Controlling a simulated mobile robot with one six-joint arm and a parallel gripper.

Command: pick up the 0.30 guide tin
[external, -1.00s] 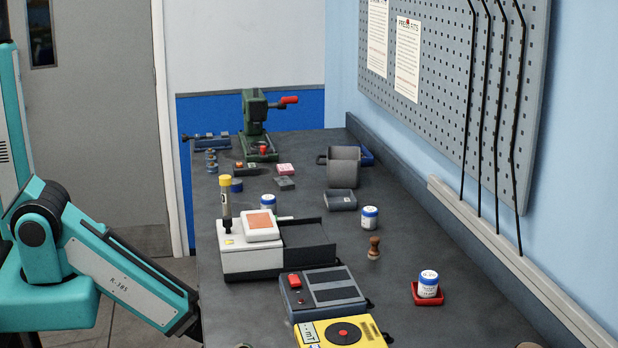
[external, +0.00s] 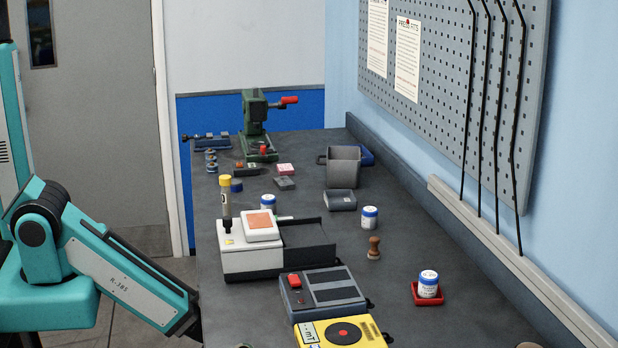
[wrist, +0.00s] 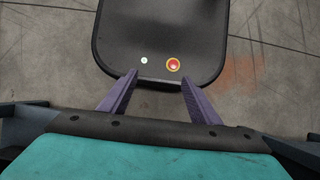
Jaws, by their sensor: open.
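Several small white tins with blue lids stand on the bench. One tin (external: 428,284) stands in a red tray (external: 428,299) at the right, and its printed label is too small to read surely. A second tin (external: 369,217) stands farther back near the middle, and a third (external: 268,203) is partly hidden behind the white device. I cannot tell which is the 0.30 guide tin. My gripper (wrist: 160,78) is open and empty in the wrist view, with no tin between its purple fingers. It is out of sight in the external view.
The white device (external: 250,258), a grey box with a red button (external: 325,291) and a yellow device (external: 343,333) line the bench's near left side. A wooden-handled stamp (external: 374,248) stands near the middle tin. Bare bench (external: 395,255) surrounds the red tray.

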